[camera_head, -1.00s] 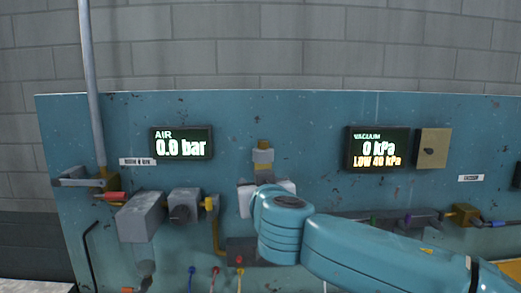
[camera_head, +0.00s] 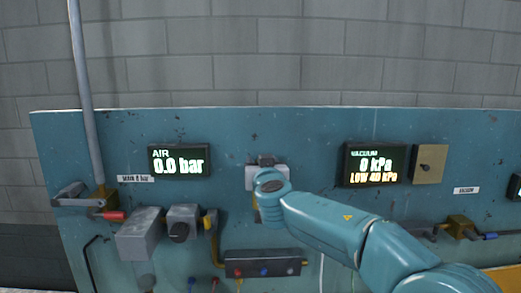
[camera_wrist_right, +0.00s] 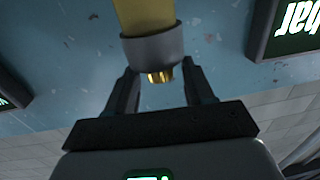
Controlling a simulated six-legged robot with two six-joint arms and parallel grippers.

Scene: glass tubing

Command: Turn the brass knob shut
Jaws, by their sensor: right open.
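The brass knob (camera_wrist_right: 160,77) shows in the right wrist view as a short ridged end below a grey collar (camera_wrist_right: 153,48) on a yellow body (camera_wrist_right: 145,15). My right gripper (camera_wrist_right: 159,80) is open, with one dark finger on each side of the knob and a visible gap on both sides. In the head view my right gripper (camera_head: 265,163) is up against the panel between the two displays and hides the knob. Whether a finger touches the collar I cannot tell. My left gripper is not in view.
The blue panel (camera_head: 310,130) carries an AIR display (camera_head: 180,160) reading 0.0 bar and a VACUUM display (camera_head: 375,164). A vertical pipe (camera_head: 84,90) stands at the left.

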